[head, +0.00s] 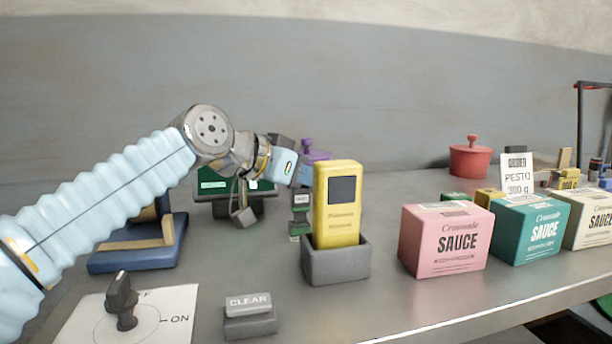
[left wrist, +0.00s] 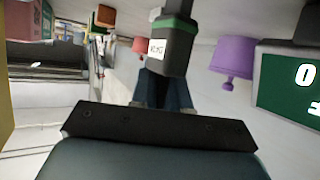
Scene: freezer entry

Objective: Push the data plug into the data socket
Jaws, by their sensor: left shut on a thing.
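My left gripper (head: 300,176) is at the middle of the counter, partly hidden behind a yellow device. Its fingers are shut on a dark grey block with a white label, which I take as the data plug (head: 301,199); it also shows in the left wrist view (left wrist: 172,62). A green band (left wrist: 176,25) shows directly below the block, upside down in the left wrist view. Below it in the head view is a dark piece with a small label (head: 296,238), possibly the data socket. I cannot tell whether plug and socket are joined. My right gripper is not in view.
The yellow device (head: 336,222) stands in a grey holder (head: 336,266) just right of the gripper. A green screen (head: 212,182) and purple pot (head: 315,154) are behind. Sauce boxes (head: 444,240) stand at right. A CLEAR button (head: 249,303) and knob (head: 122,296) are in front.

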